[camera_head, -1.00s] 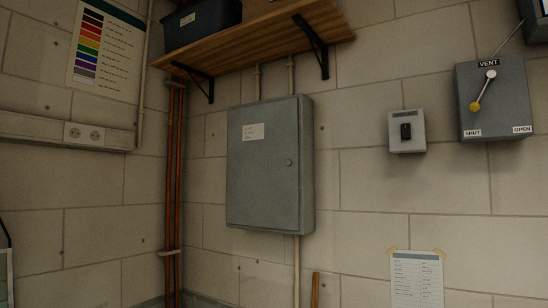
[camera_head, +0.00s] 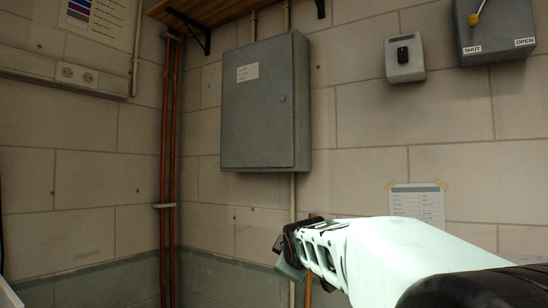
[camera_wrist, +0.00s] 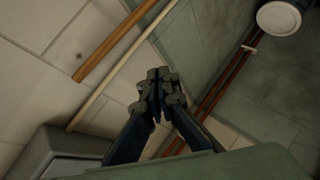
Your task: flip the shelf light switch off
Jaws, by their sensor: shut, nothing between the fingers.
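A small light-grey box with a black switch (camera_head: 403,55) is on the wall at the upper right in the head view. The label above the switch is too small to read. My gripper (camera_head: 283,254) is low in the middle of the head view, below and left of the switch box and well apart from it. In the wrist view my gripper's fingers (camera_wrist: 158,84) are together with nothing between them. I cannot make out the switch in the wrist view.
A grey cabinet (camera_head: 265,105) hangs on the wall left of the switch. The vent box (camera_head: 495,28) with its lever is to the right. A wooden shelf (camera_head: 230,12) is above, copper pipes (camera_head: 168,150) run down the corner, and a taped paper (camera_head: 417,203) hangs below the switch.

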